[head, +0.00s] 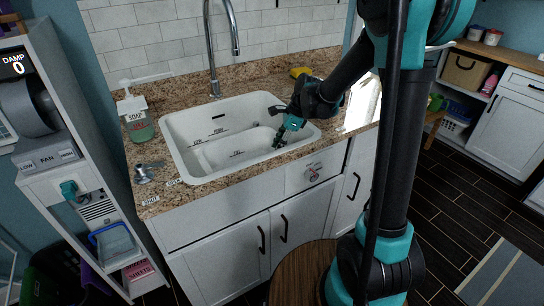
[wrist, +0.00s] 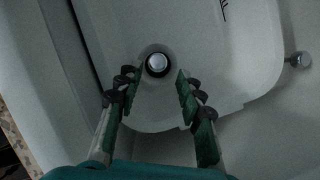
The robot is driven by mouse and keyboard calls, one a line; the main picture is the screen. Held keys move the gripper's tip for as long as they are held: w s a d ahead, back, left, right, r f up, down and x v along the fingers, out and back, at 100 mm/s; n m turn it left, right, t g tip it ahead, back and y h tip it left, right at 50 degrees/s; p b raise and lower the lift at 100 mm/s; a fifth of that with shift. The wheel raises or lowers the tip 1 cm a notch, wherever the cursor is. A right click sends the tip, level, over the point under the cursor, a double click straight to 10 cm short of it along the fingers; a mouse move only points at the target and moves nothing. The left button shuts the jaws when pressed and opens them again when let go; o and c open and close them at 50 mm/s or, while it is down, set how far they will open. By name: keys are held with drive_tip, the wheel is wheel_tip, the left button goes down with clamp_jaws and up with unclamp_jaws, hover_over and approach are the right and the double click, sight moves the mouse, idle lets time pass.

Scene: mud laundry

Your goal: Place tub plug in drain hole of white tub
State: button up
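The white tub (wrist: 215,95) sits inside the white sink (head: 178,135). In the wrist view, a round, pale grey disc in a dark ring (wrist: 157,64) lies at the drain of the tub, just beyond my fingertips. I cannot tell whether this disc is the tub plug or the drain's own bottom. My gripper (wrist: 156,82) is open, its two green fingers apart with nothing between them. In the head view, my gripper (head: 281,140) reaches down into the right part of the sink, and the drain is hidden there.
A tall faucet (head: 211,60) stands behind the sink. A soap bottle (head: 137,118) and a metal fitting (head: 148,172) are on the granite counter at left. A yellow object (head: 300,72) lies behind my gripper. The sink walls close in around my fingers.

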drive_tip(key=shift+v, duration=1.25)
